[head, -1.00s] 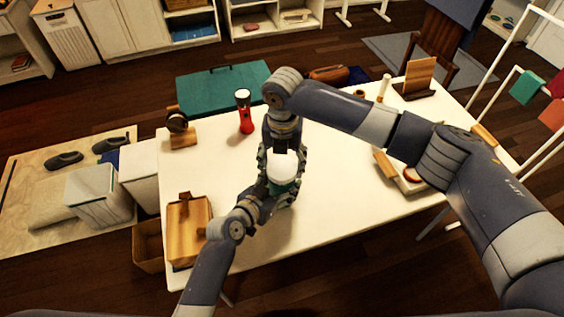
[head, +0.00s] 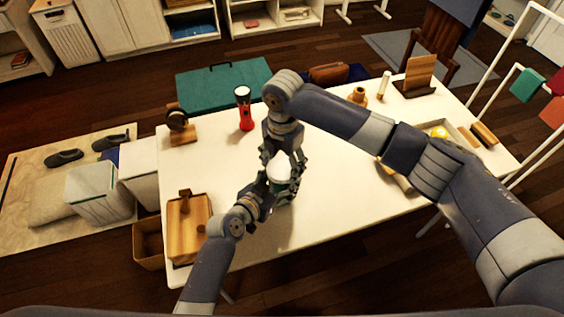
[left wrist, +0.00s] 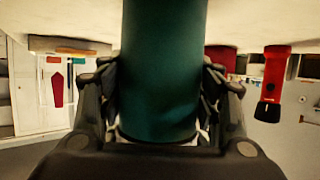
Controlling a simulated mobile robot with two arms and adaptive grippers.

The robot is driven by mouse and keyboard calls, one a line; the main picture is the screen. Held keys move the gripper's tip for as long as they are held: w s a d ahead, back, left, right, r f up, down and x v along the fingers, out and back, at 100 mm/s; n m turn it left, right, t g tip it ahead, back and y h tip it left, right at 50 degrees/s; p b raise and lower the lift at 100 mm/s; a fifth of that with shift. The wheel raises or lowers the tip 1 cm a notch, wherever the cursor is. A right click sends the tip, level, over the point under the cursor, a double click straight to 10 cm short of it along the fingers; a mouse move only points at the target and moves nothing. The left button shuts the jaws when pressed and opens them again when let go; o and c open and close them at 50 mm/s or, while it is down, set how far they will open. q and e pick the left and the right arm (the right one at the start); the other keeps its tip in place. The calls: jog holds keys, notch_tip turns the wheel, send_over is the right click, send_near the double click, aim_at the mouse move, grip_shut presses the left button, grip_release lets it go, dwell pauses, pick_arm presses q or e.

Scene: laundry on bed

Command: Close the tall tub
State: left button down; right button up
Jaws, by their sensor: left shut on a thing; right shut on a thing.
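The tall tub (head: 281,188) has a dark teal body and a white lid (head: 277,171) on top. It stands upright near the middle of the white table. In the left wrist view the teal body (left wrist: 162,70) fills the centre, upside down, between my left fingers. My left gripper (head: 270,188) is shut on the tub's body from the left. My right gripper (head: 288,163) comes down from above and is shut on the lid, its fingers partly covering it. I cannot tell whether the lid is fully seated.
A red flashlight (head: 246,112) stands behind the tub on the table (head: 340,200). A wooden stand with headphones (head: 181,128) is at the back left, and a wooden tray (head: 189,228) at the front left. A tray with a yellow item (head: 438,132) lies right.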

pick_arm(q)
jog(key=shift+f, duration=0.15)
pick_arm(e)
jog(key=m, duration=1.4)
jog(key=shift+s, duration=0.1)
jog(key=m, duration=0.4)
jog(key=shift+a, duration=0.1)
jog(key=m, duration=0.4)
jog(key=shift+m, duration=0.3)
jog(key=m, duration=0.6)
jog(key=shift+m, duration=0.4)
jog(key=o, duration=0.7)
